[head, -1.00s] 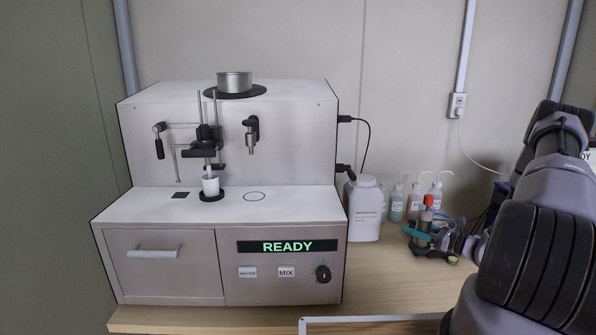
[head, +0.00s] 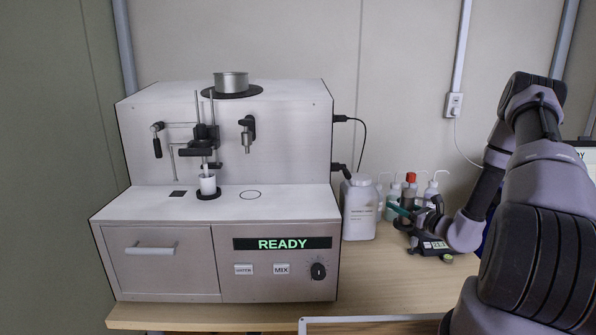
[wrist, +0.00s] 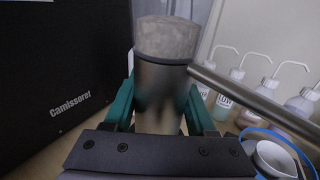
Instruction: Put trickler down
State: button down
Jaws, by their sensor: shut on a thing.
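The trickler (head: 408,198) is a dark metallic cylinder held upright between the teal fingers of my gripper (head: 400,212). A red top shows above it in the head view. It stands right of the analyser, in front of the wash bottles. In the wrist view the trickler (wrist: 160,85) fills the middle, with a grey, grainy upper part and a metal tube reaching out to the right. My gripper (wrist: 160,108) is shut on its body. The trickler's base is hidden, so I cannot tell whether it touches anything below.
The soil analyser (head: 220,215) shows READY and stands at the left. A white jar (head: 359,210) is beside it. Several wash bottles (wrist: 262,93) stand behind the trickler. A small dark device with a lit display (head: 435,247) sits below my gripper. The wooden tabletop (head: 385,280) in front is clear.

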jog(key=w+a+r+m+t+h, duration=0.2)
jog(key=a+r+m+h, duration=0.1)
jog(key=a+r+h, duration=0.1)
jog(key=s+a+r+m+h, duration=0.2)
jog(key=s+r+m+h, duration=0.1)
jog(key=s+h, duration=0.2)
jog(key=shift+s+r+t, duration=0.3)
jog(key=shift+s, duration=0.55)
jog(key=shift+d, duration=0.2)
